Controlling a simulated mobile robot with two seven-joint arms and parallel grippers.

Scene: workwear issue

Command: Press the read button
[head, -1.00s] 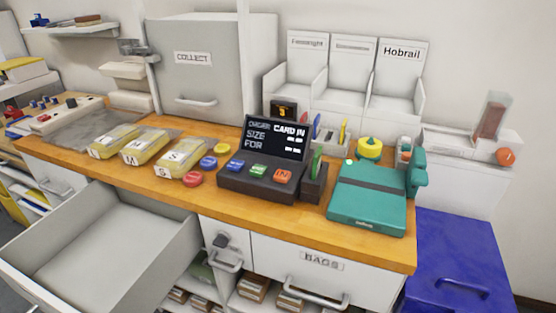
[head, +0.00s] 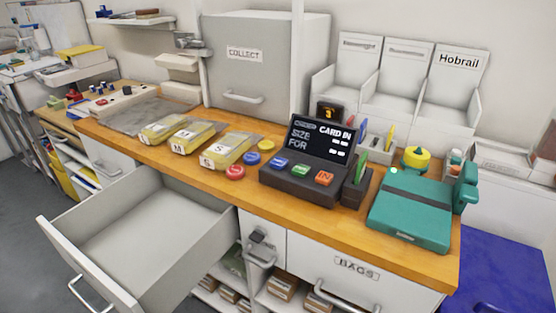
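A dark terminal (head: 283,186) stands on the wooden counter, near the middle of the head view. Its screen (head: 322,140) shows "SIZE", "FOR" and "CARD IN". Three buttons sit on its front: a blue button (head: 280,162), a green button (head: 301,170) and an orange button (head: 324,178) that seems to read "IN". The blue and green labels are too small to read, so I cannot tell which button is the read button. A green card (head: 361,167) stands upright in a dark slot at the terminal's right. Neither of my grippers is in view.
A teal device (head: 412,212) stands right of the terminal. A red disc (head: 235,172), a yellow disc (head: 266,146) and yellow packs marked S, M and another size lie to its left. An open drawer (head: 145,225) juts out below the counter at left. A "COLLECT" cabinet (head: 240,80) stands behind.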

